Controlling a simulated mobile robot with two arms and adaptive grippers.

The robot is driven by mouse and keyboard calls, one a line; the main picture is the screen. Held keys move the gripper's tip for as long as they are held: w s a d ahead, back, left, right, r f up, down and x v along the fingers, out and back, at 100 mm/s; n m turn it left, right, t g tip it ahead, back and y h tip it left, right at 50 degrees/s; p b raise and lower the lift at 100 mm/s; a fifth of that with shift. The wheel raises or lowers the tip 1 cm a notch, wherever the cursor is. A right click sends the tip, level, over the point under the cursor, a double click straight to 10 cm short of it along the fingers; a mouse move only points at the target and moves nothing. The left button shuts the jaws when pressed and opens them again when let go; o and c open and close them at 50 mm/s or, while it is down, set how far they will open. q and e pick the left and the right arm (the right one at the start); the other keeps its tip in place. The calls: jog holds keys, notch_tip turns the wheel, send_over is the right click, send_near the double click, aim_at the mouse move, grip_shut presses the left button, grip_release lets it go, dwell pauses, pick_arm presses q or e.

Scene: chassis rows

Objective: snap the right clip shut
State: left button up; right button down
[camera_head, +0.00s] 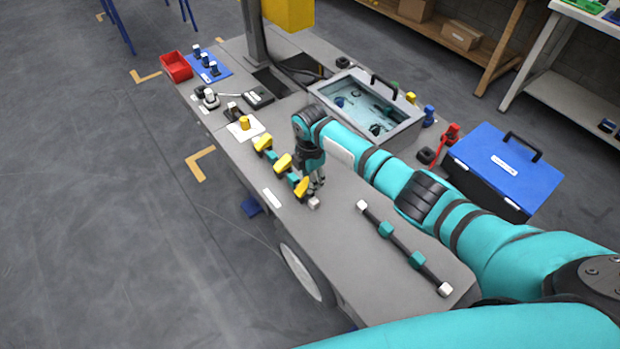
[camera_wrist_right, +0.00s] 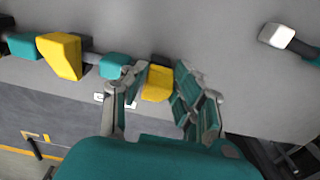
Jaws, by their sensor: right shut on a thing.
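A dark bar with teal blocks and yellow clips lies near the left edge of the grey bench (camera_head: 345,250). The left clip (camera_head: 262,143), middle clip (camera_head: 284,161) and right clip (camera_head: 302,187) are yellow; a white end cap (camera_head: 314,203) sits beyond the right one. My right gripper (camera_head: 315,183) is down at the right clip. In the right wrist view, the right clip (camera_wrist_right: 157,84) sits between the fingers of my right gripper (camera_wrist_right: 160,75), which is shut on it. The middle clip (camera_wrist_right: 61,55) is to its left. Whether the right clip is fully down, I cannot tell. My left gripper is not in view.
A second bar (camera_head: 402,245) with teal blocks and white ends, without yellow clips, lies to the right. A glass-topped case (camera_head: 408,128), a blue toolbox (camera_head: 505,165) and a red bin (camera_head: 176,67) stand around the bench.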

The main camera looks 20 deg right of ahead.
jog(key=f+y+b, duration=0.1)
jog(key=d+y+b, duration=0.1)
jog(key=b, duration=0.1)
jog(key=shift+w+f+g, duration=0.2)
jog(key=shift+f+g, duration=0.2)
jog(key=shift+r+y+b, duration=0.1)
jog(key=shift+y+b, duration=0.5)
jog(key=shift+r, duration=0.15)
jog(key=c, duration=1)
grip_release()
jog(key=shift+c, duration=0.2)
jog(key=v, duration=1.2)
jog(key=shift+w, duration=0.2)
